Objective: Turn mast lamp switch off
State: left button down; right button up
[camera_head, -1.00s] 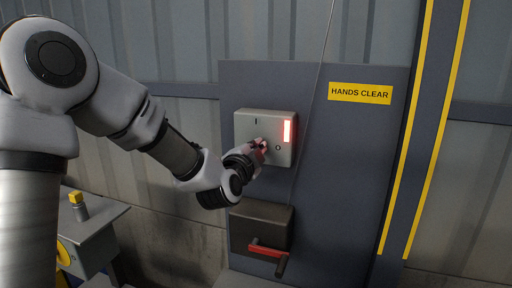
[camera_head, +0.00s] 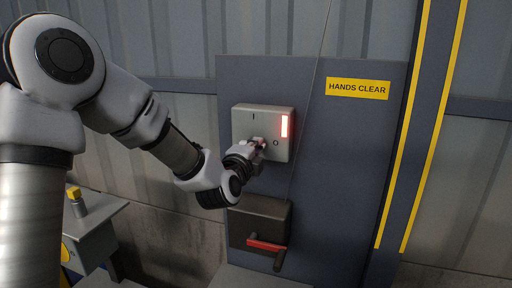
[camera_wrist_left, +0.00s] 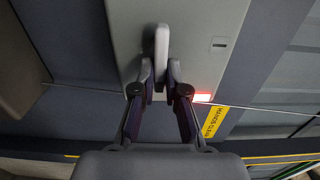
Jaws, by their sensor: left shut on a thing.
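My left gripper (camera_head: 261,144) is at the lower front of the box and covers most of the switch handle in the head view. In the left wrist view, the pale handle (camera_wrist_left: 162,45) stands between the fingertips, and my left gripper (camera_wrist_left: 161,70) is shut on it. My right gripper is not in view.
Below the box is a dark box (camera_head: 258,222) with a red-handled lever (camera_head: 267,246). A yellow "HANDS CLEAR" sign (camera_head: 357,89) is at the right of the dark panel (camera_head: 340,150). A grey cabinet (camera_head: 92,236) with a yellow-topped knob stands at lower left.

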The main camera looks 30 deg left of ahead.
pick_arm(q)
jog(key=shift+f, duration=0.1)
jog(key=c, duration=1.3)
grip_release()
jog(key=shift+o, duration=0.5)
jog(key=shift+a, duration=0.15)
jog(key=v, duration=0.7)
jog(key=shift+s, duration=0.2)
jog(key=shift+w, duration=0.1)
jog(key=shift+f, duration=0.15)
